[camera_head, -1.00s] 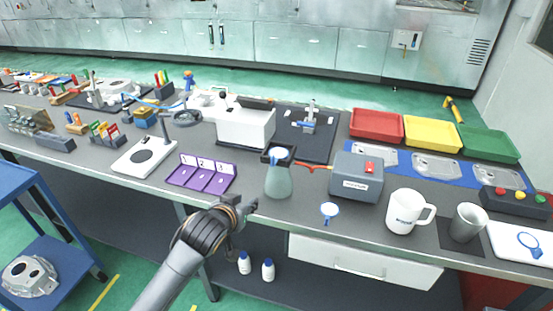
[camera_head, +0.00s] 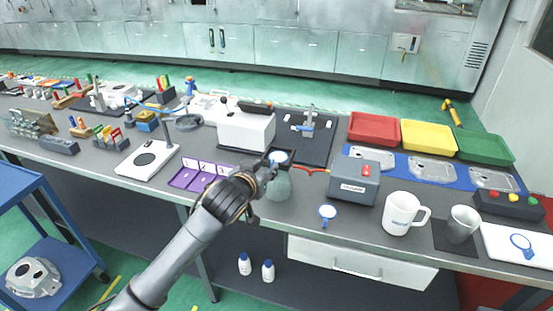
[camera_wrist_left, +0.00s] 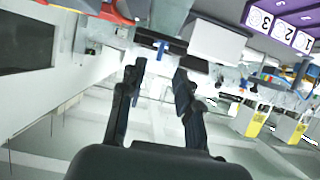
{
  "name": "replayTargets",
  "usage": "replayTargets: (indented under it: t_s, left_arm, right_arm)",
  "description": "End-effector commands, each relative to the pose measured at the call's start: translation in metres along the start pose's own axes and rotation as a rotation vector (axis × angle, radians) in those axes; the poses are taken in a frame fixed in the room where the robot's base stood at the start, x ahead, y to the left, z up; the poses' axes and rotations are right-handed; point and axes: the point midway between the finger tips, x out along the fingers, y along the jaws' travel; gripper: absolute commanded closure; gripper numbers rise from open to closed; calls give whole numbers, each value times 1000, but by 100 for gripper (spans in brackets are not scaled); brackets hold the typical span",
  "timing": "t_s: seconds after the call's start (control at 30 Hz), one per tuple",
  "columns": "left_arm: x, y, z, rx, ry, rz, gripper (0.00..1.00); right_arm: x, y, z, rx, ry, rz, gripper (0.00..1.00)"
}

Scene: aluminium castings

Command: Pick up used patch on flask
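The flask (camera_head: 280,187) is a grey-green vessel standing on the bench near its front edge. The used patch (camera_head: 279,156) is a round white piece with a blue rim, lying on top of the flask against a dark square. My left gripper (camera_head: 268,168) is at the left of the flask's neck, close beside the patch, and overlaps the flask's upper left side. In the left wrist view its two fingers (camera_wrist_left: 158,70) stand apart with nothing seen held between them. I cannot clearly make out the patch in that view. My right gripper is not in view.
A purple numbered tray (camera_head: 196,175) lies left of the flask. A grey box (camera_head: 354,181) with a red switch stands to its right. A white machine (camera_head: 245,130) stands behind.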

Motion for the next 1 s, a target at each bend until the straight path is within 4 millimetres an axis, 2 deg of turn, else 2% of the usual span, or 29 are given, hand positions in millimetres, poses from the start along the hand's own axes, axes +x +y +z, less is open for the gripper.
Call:
replayTargets:
  t_s: [0.43, 0.77, 0.93, 1.0]
  left_arm:
    - [47, 2, -4, 0, -2, -1, 67]
    - [52, 2, -3, 0, 0, 0, 67]
    - [52, 2, -3, 0, 0, 0, 100]
    - [52, 2, -3, 0, -1, 0, 100]
  right_arm:
    - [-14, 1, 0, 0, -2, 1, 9]
    - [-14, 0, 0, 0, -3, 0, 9]
    - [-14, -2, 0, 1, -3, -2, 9]
    - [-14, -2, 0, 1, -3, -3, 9]
